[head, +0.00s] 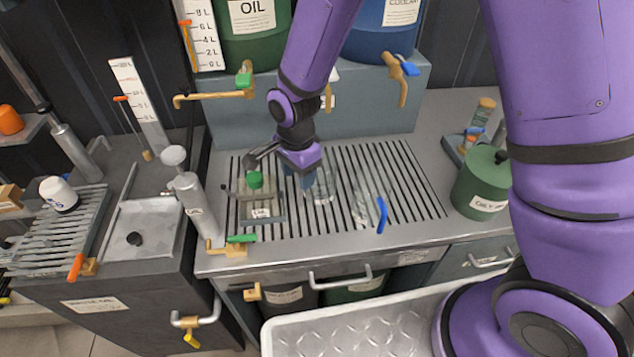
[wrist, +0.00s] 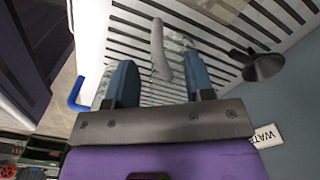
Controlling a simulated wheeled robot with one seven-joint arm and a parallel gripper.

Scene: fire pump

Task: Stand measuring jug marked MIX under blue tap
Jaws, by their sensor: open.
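My gripper (head: 304,180) points down over the slotted grate, its blue fingers open. In the wrist view the open fingers (wrist: 160,80) stand either side of a pale grey handle (wrist: 159,48) on a clear jug, not shut on it. That clear jug (head: 323,188) stands on the grate beside my gripper in the head view, partly hidden. A second clear jug (head: 366,205) with a blue handle (head: 381,215) stands to its right. I cannot read a MIX mark on either. The blue-handled tap (head: 404,75) sticks out below the blue COOLANT drum (head: 385,30), at the back right.
A green-handled brass tap (head: 225,95) hangs below the green OIL drum (head: 255,30). A green can (head: 482,185) stands at the right. The grate's right part is clear.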

